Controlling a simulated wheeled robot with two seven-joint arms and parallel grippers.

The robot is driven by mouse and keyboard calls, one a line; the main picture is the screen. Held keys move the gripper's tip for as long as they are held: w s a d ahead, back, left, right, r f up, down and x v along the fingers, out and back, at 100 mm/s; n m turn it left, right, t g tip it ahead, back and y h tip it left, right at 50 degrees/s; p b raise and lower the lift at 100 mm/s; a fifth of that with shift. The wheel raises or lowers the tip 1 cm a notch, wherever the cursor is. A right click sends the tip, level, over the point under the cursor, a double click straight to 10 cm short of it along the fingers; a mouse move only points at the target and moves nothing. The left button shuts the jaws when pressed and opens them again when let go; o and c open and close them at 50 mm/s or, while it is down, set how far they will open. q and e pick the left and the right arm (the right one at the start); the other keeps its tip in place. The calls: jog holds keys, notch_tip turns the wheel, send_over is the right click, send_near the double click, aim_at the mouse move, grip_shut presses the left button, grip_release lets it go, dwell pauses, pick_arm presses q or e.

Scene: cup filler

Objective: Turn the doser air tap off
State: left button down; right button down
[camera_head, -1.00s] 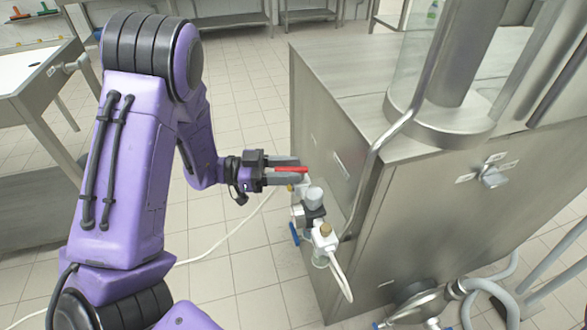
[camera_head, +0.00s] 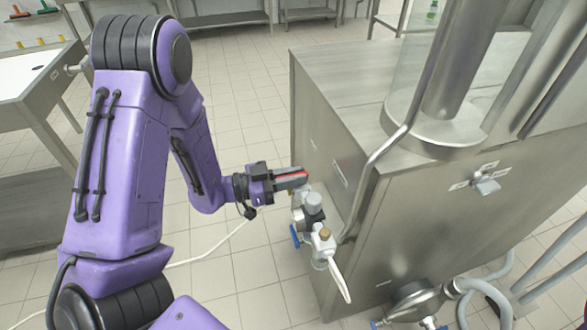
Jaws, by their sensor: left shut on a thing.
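The doser air tap's red lever (camera_head: 297,174) shows as a thin red strip between the fingers of my left gripper (camera_head: 292,178). The gripper is shut on the lever, coming in from the left. The tap body below is mostly hidden by the fingers. It sits at the top of the air filter and regulator unit (camera_head: 313,207) on the left side of the steel machine (camera_head: 410,220). My right gripper is not in view.
A pale air line (camera_head: 225,243) runs over the tiled floor. A selector knob (camera_head: 487,184) is on the machine's front. A steel table (camera_head: 30,95) stands at the left.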

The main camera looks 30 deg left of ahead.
pick_arm(q)
jog(key=shift+n+t+y, duration=0.3)
jog(key=c, duration=1.1)
grip_release()
jog(key=v, duration=1)
jog(key=shift+s, duration=0.2)
jog(key=shift+a, duration=0.15)
